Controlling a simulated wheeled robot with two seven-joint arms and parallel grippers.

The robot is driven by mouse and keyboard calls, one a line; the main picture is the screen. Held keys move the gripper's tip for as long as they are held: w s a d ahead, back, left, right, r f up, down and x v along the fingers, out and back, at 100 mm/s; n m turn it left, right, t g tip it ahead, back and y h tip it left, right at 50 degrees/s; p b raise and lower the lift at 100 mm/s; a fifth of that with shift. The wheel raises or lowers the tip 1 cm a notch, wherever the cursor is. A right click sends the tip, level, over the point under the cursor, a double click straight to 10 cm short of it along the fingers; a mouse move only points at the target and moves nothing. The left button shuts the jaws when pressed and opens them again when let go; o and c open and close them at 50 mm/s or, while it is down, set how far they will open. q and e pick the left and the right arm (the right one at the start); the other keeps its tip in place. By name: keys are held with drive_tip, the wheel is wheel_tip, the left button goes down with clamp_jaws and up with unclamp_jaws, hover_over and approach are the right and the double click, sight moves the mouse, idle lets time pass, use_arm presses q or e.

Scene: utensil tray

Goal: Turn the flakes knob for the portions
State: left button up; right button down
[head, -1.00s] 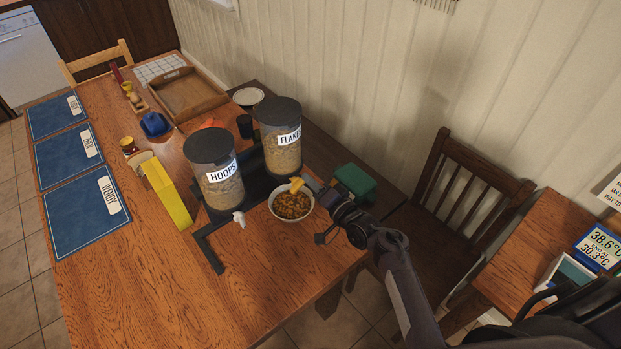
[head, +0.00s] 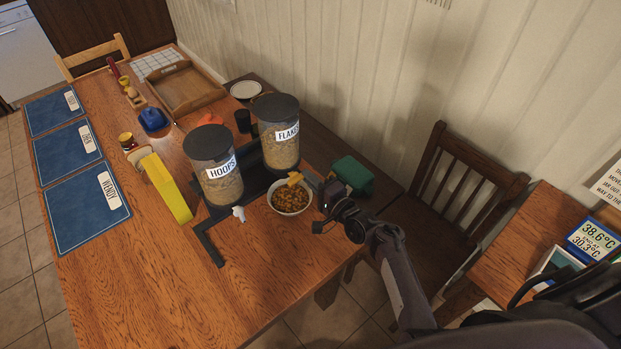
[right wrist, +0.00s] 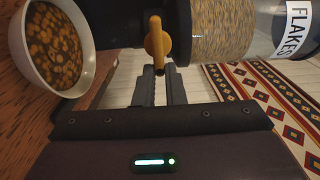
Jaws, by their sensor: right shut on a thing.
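The flakes dispenser (head: 279,147), a clear canister with a dark lid and a FLAKES label, stands on a black stand. Its yellow knob (head: 295,178) is low on its front, above the bowl. My right gripper (head: 313,182) reaches in from the right and is at the knob. In the right wrist view the two dark fingers (right wrist: 162,82) are close together on the lower end of the yellow knob (right wrist: 157,42). A white bowl (head: 290,211) with orange-brown flakes sits under the outlet; it also shows in the right wrist view (right wrist: 22,62). My left gripper is not in view.
The hoops dispenser (head: 214,172) with a white knob (head: 239,214) stands left of the flakes one. A green box (head: 352,174) is close behind my right gripper. A yellow box (head: 166,188) and blue placemats (head: 84,212) lie further left. The table's front is clear.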

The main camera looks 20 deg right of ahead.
drive_tip(key=c, duration=1.5)
unclamp_jaws()
drive_tip(key=shift+s, duration=0.1)
drive_tip(key=b+v, duration=0.1)
drive_tip(key=v, duration=0.6)
drive_tip(key=shift+s+d, duration=0.15)
drive_tip(key=shift+s, duration=0.15)
